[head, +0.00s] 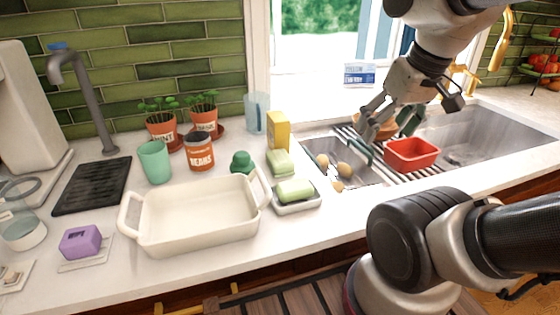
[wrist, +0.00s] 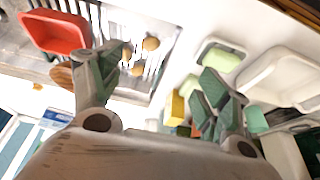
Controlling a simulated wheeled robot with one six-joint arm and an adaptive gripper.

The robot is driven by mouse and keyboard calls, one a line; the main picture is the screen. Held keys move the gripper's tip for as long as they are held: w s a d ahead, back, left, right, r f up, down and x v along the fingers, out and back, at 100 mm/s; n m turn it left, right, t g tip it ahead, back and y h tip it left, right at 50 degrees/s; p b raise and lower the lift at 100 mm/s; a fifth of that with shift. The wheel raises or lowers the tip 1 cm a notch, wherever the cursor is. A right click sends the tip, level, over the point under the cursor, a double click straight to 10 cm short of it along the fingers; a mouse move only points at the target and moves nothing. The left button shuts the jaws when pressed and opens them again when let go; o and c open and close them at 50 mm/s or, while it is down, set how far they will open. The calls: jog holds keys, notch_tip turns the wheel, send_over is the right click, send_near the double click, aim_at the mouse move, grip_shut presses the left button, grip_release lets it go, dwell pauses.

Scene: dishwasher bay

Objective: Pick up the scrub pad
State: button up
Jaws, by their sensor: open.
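A pale green block (head: 280,162), which looks like the scrub pad, lies on the counter in front of the yellow box. In the wrist view this block (wrist: 188,86) shows between my fingers, close to the right one. A similar green bar (head: 295,190) rests in a white dish (head: 298,208) just in front of it. I cannot be sure which of the two is the scrub pad. My gripper (head: 390,120) is open and empty. It is above the sink, to the right of both green pieces and apart from them; it also shows in the wrist view (wrist: 160,75).
A yellow box (head: 278,130) stands right behind the pale green block. A dark green knobbed item (head: 242,161) and a white baking dish (head: 195,235) are on its left. The sink holds several potatoes (head: 344,170), a rack (head: 372,165) and a red tub (head: 411,155).

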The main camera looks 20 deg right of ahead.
jog(key=shift+o, duration=0.5)
jog(key=n+g, duration=0.1)
jog(key=g, duration=0.4)
send_over(280, 156)
jog(key=f, duration=1)
jog(key=shift+s+d+f, duration=0.15)
jog(key=shift+s+f, duration=0.1)
jog(key=shift+f, duration=0.15)
jog(key=shift+w+a+r+m+t, duration=0.2)
jog(key=shift+w+r, duration=0.1)
jog(key=shift+w, duration=0.1)
jog(key=shift+w+a+r+m+t, duration=0.1)
jog(key=shift+w+r+t, duration=0.15)
jog(key=shift+w, duration=0.15)
jog(key=shift+s+d+f, duration=0.1)
jog(key=shift+s+f, duration=0.1)
jog(key=f, duration=0.7)
jog(key=shift+s+f, duration=0.2)
jog(key=shift+s, duration=0.2)
jog(key=c, duration=1.2)
jog(key=shift+o, duration=0.2)
jog(key=shift+r, duration=0.1)
